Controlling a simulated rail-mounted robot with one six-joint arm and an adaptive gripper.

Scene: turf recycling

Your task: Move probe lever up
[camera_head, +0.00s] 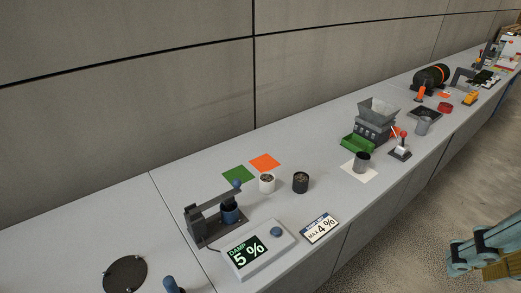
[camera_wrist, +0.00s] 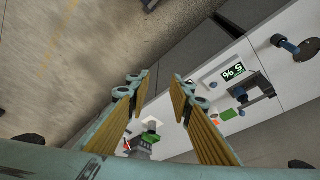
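The probe stand (camera_head: 203,222) is a dark grey post and arm at the left of the bench. Its lever ends in a blue knob (camera_head: 236,184), and a dark blue cylinder (camera_head: 230,213) sits beneath the arm. A white meter (camera_head: 258,250) beside it reads "DAMP 5 %". In the wrist view the stand (camera_wrist: 258,84) and meter (camera_wrist: 233,72) show at the right, turned over. My gripper (camera_wrist: 157,82) is open and empty, apart from the stand. Part of my teal arm (camera_head: 485,250) shows at the lower right in the head view, over the floor.
A sign (camera_head: 320,228) reads "MAX 4 %". A white cup (camera_head: 267,183) and a black cup (camera_head: 300,182) stand near green (camera_head: 239,175) and orange (camera_head: 265,162) squares. A grey hopper (camera_head: 375,120) stands further right. A dark round plate (camera_head: 125,274) lies front left.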

